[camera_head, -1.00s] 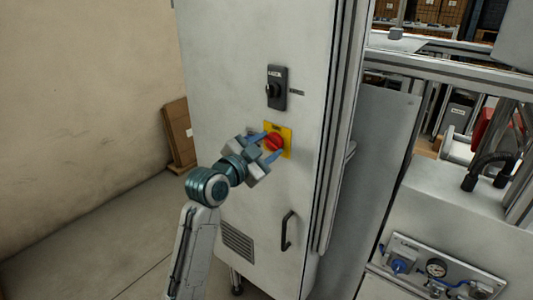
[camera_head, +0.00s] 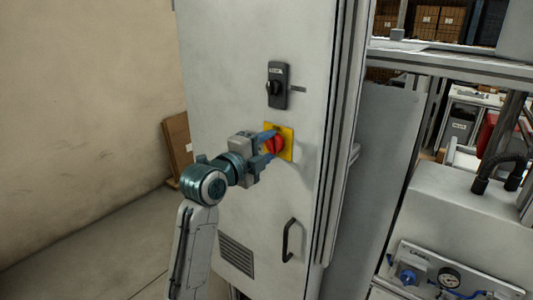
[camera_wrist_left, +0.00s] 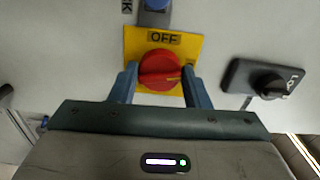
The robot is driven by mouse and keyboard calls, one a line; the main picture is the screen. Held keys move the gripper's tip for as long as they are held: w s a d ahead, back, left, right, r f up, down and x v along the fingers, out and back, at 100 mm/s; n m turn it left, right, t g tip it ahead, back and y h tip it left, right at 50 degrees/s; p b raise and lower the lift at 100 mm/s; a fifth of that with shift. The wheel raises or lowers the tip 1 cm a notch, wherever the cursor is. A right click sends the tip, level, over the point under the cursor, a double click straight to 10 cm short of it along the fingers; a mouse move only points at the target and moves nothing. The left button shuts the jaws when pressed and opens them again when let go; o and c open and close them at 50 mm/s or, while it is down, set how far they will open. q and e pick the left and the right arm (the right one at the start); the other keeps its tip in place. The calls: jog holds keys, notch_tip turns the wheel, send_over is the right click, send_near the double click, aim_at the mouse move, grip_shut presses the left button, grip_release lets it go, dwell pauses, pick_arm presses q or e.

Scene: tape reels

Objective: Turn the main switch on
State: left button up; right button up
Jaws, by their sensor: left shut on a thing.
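The main switch is a red rotary knob (camera_head: 275,145) on a yellow plate (camera_head: 288,133), mounted on the front of a tall grey cabinet (camera_head: 225,85). In the left wrist view the red knob (camera_wrist_left: 160,70) sits between my two blue fingers, under a label reading OFF (camera_wrist_left: 164,39). My left gripper (camera_head: 269,147) is shut on the knob, one finger on each side. It also shows in the left wrist view (camera_wrist_left: 160,84). The knob's grip bar looks tilted a little in the wrist view. My right gripper is in no view.
A black selector switch (camera_head: 277,87) is above the yellow plate; it also shows in the left wrist view (camera_wrist_left: 265,78). A black door handle (camera_head: 290,240) is below. Machinery with a gauge (camera_head: 448,277) stands at the right. Cardboard (camera_head: 178,145) leans behind the cabinet.

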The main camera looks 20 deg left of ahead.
pick_arm(q)
jog(key=shift+f+m, duration=0.15)
jog(key=shift+m, duration=0.45)
jog(key=shift+m+b, duration=0.45)
jog(key=shift+m, duration=0.15)
jog(key=o, duration=1)
